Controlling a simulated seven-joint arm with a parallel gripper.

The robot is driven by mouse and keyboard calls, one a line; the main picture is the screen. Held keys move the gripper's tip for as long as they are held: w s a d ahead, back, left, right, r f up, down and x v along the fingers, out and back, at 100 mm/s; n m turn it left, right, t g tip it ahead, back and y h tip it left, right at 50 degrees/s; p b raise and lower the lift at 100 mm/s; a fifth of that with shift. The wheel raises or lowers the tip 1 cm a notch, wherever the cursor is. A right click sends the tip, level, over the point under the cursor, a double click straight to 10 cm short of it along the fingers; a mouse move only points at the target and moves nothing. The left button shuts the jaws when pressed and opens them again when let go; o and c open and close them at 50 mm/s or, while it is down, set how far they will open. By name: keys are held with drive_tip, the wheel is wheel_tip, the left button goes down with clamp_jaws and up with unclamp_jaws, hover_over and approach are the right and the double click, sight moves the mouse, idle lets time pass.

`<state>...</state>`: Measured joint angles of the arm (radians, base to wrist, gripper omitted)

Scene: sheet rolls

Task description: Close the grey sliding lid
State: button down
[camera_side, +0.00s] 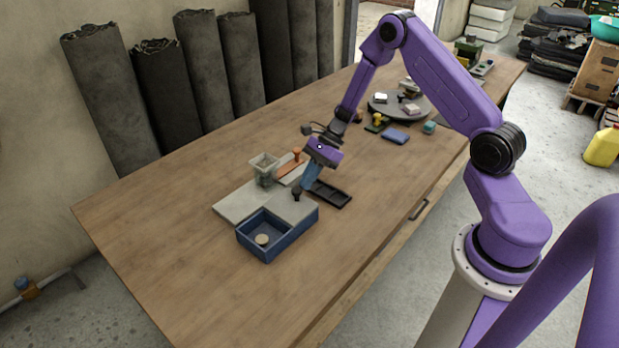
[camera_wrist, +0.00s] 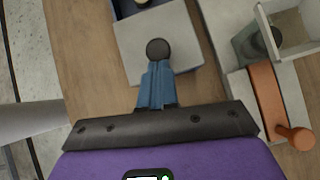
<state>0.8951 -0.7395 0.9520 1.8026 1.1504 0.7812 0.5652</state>
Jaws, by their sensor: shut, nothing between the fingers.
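A blue box (camera_side: 268,249) stands on the table with its near part open, and a round beige piece (camera_side: 262,239) lies inside. The grey sliding lid (camera_side: 300,207) covers only the far part of the box. It also shows in the wrist view (camera_wrist: 130,48), with the box's blue edge (camera_wrist: 122,9) at the top. A dark round knob (camera_side: 297,192) stands on the lid and shows in the wrist view (camera_wrist: 158,49). My gripper (camera_side: 304,187) is shut and empty, its blue fingertips (camera_wrist: 158,70) right beside the knob on the far side from the opening. I cannot tell if they touch.
A grey plate (camera_side: 232,206) lies left of the lid, with a translucent hopper (camera_side: 264,165) and an orange lever (camera_side: 291,166) behind. A black tray (camera_side: 331,194) lies to the right. A turntable (camera_side: 385,108) with small items stands farther back. The table's front is clear.

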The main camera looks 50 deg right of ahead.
hover_over(282, 215)
drive_tip(key=shift+a, duration=0.1)
idle(0.4)
